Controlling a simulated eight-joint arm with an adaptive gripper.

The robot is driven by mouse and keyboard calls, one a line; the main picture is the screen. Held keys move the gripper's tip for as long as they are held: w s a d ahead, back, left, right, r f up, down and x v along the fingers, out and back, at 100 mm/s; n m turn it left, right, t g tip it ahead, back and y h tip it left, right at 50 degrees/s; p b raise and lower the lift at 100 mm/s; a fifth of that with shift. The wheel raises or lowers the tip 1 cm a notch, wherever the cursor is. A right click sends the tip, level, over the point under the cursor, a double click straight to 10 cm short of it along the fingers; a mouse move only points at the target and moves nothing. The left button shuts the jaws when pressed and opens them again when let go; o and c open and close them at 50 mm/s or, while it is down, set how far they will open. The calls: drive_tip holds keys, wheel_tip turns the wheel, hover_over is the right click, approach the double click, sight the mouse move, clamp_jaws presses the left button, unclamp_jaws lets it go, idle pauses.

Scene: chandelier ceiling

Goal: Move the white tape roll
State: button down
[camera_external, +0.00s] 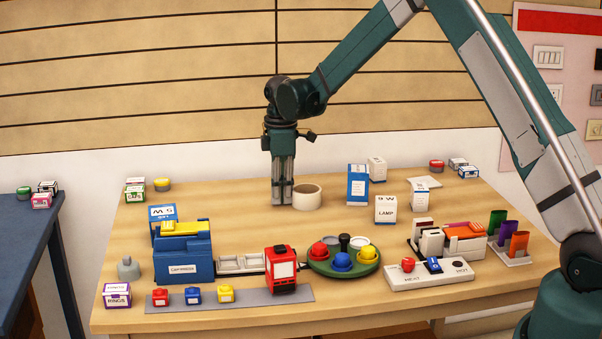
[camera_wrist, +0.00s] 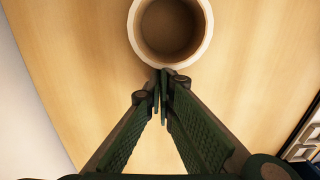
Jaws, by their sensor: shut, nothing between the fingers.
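The white tape roll (camera_external: 307,197) lies flat on the wooden table toward the back, with its round opening facing up. It also shows at the top of the wrist view (camera_wrist: 134,36), where its upper edge is cut off. My gripper (camera_external: 282,204) points straight down at the left side of the roll. In the wrist view the fingertips (camera_wrist: 162,74) are together with nothing between them. They are beside the near rim of the roll, outside its opening. I cannot tell whether they touch it.
Blue and white boxes (camera_external: 357,184) stand right of the roll. Further forward are a green round tray (camera_external: 370,265) with coloured knobs, a red block (camera_external: 281,268) and a blue cartridge box (camera_external: 184,258).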

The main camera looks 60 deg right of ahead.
sight(267, 206)
drive_tip(key=shift+w+a, duration=0.1)
drive_tip(key=shift+w+a, duration=1.45)
wheel_tip(267, 206, up, 10)
drive_tip(key=p, duration=0.1)
drive_tip(key=shift+s, duration=0.15)
drive_tip(key=shift+d, duration=0.15)
drive_tip(key=shift+r, duration=0.1)
